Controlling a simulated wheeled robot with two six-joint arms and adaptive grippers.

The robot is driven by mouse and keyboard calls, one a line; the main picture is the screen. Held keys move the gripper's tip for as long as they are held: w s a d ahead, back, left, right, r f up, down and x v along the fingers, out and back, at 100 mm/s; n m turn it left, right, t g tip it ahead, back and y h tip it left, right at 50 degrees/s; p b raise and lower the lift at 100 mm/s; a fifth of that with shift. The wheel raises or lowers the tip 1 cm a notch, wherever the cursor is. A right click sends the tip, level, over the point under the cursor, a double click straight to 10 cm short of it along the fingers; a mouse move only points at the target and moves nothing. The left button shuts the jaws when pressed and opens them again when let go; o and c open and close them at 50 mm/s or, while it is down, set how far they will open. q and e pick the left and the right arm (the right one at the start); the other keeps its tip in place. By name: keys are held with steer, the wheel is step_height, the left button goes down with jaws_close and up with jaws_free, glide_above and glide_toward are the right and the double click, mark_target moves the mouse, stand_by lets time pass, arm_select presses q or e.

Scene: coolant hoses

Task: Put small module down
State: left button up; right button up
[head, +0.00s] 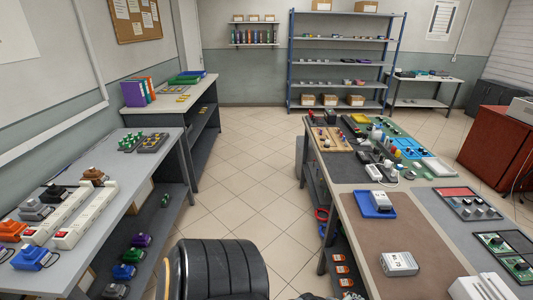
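No clear gripper shows in the head view. A small dark shape sits at the bottom edge near the middle, too cut off to identify. A light grey boxy module (399,263) lies on the brown mat (372,238) of the right workbench, apart from anything else. Another whitish module (381,198) rests on a blue tray (364,206) farther back on that bench. I cannot tell which of these is the small module. Nothing is visibly held.
A black ribbed rounded object (222,270) stands at bottom centre between the benches. The left bench (130,190) carries power strips (85,215) and coloured plugs. The right bench's far half is crowded with parts. A white box (482,288) is at bottom right. The tiled aisle (245,180) is clear.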

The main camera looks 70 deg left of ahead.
arm_select(q)
steer(key=s+a+f+m+g+y, duration=0.1)
steer(key=s+a+f+m+g, duration=0.1)
steer(key=s+f+m, duration=0.45)
steer(key=s+a+f+m+g+y, duration=0.1)
steer(key=s+f+m+g, duration=0.2)
steer(key=f, duration=0.6)
steer(key=s+f+m+g, duration=0.1)
steer(key=s+f+m, duration=0.3)
steer(key=s, duration=0.4)
steer(key=s+d+f+m+g, duration=0.1)
steer(key=s+f+m, duration=0.3)
steer(key=s+m, duration=0.2)
steer(key=s+f+m+g, duration=0.2)
steer(key=s+f+m, duration=0.3)
steer(key=s, duration=0.5)
steer(key=shift+s+d+m+y, duration=0.25)
steer(key=shift+d+m+y, duration=0.05)
steer(key=shift+m, duration=0.15)
